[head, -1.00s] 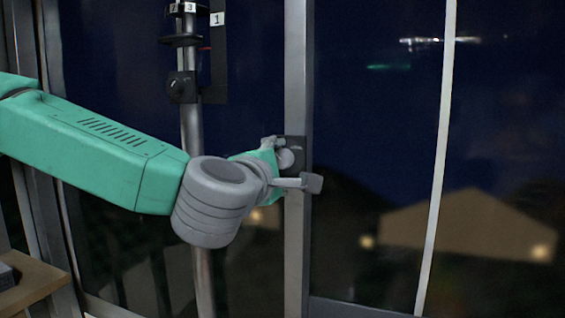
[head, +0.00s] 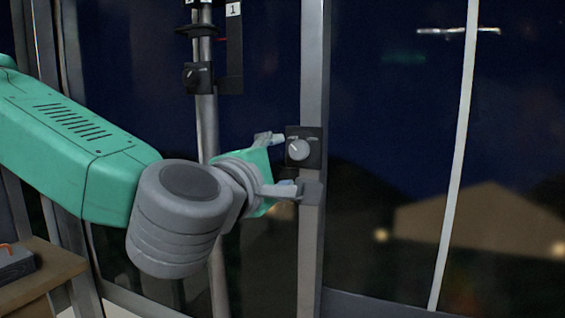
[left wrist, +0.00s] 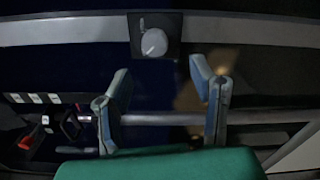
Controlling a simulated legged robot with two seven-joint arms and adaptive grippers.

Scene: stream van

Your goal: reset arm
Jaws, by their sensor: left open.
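My left gripper (head: 284,165) reaches in from the left in the head view, its teal and grey arm across the left half. Its two fingers are spread apart with nothing between them. They are close to a black plate with a round grey knob (head: 298,150) on the metal window post. In the left wrist view the knob (left wrist: 154,43) is beyond the open fingertips (left wrist: 165,85), with a visible gap. Whether a finger touches the post cannot be told from the head view. My right gripper is not in view.
A vertical pole (head: 207,130) with black clamps and numbered labels stands behind my arm. A wooden surface (head: 45,272) with a dark box (head: 14,264) is at lower left. Dark glass panes lie behind the post (head: 312,75) and to its right.

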